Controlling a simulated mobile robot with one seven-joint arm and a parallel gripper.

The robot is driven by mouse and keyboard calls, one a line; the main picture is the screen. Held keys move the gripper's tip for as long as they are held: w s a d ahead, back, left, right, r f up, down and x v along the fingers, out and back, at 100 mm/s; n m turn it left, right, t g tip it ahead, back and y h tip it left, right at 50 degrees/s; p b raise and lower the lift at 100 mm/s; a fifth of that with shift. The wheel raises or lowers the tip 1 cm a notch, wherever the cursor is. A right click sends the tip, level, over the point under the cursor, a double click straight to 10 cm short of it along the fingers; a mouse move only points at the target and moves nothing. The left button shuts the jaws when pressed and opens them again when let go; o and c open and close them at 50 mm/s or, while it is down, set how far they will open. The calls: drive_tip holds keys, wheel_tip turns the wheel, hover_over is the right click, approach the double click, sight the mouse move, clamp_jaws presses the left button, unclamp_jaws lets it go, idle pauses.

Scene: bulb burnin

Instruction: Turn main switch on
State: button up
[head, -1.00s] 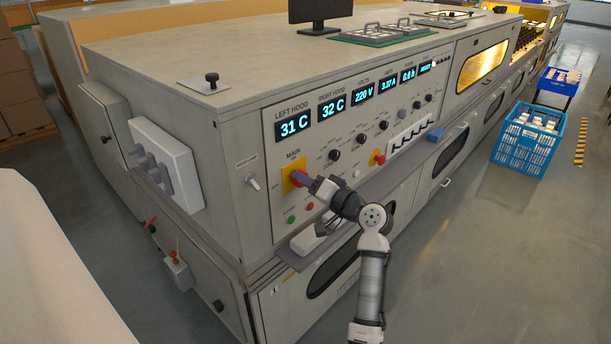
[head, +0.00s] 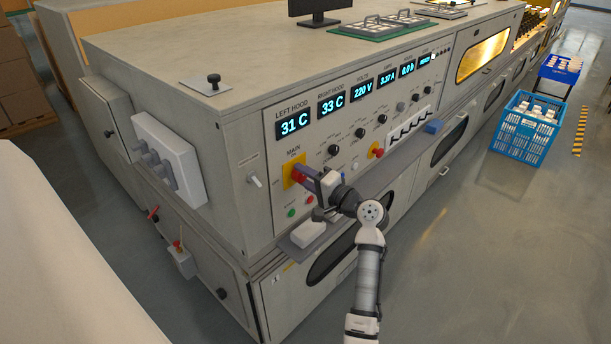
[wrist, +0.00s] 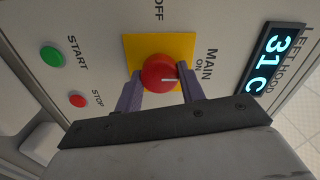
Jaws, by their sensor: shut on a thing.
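The main switch is a round red knob (wrist: 157,72) on a yellow plate (wrist: 185,48). In the wrist view its white mark points toward the MAIN ON label (wrist: 207,65), not toward the OFF label (wrist: 158,10). My gripper (wrist: 160,88) has one finger on each side of the knob and is shut on it. In the head view the yellow plate (head: 289,168) is at the left of the front panel, below the displays, and my gripper (head: 304,176) reaches it from the right. The fingers partly hide the knob there.
A green START button (wrist: 52,57) and a red STOP button (wrist: 77,101) sit below the switch. A red emergency knob (head: 377,151) is further right. A ledge (head: 330,230) juts out under the panel.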

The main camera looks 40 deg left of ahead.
drive_tip(key=o, duration=1)
drive_tip(key=d+b, duration=0.1)
drive_tip(key=d, duration=0.3)
drive_tip(key=d+b, duration=0.1)
drive_tip(key=d, duration=0.4)
drive_tip(key=s+d+b, duration=0.1)
drive_tip(key=d, duration=0.4)
drive_tip(key=shift+b, duration=0.3)
drive_tip(key=shift+a, duration=0.1)
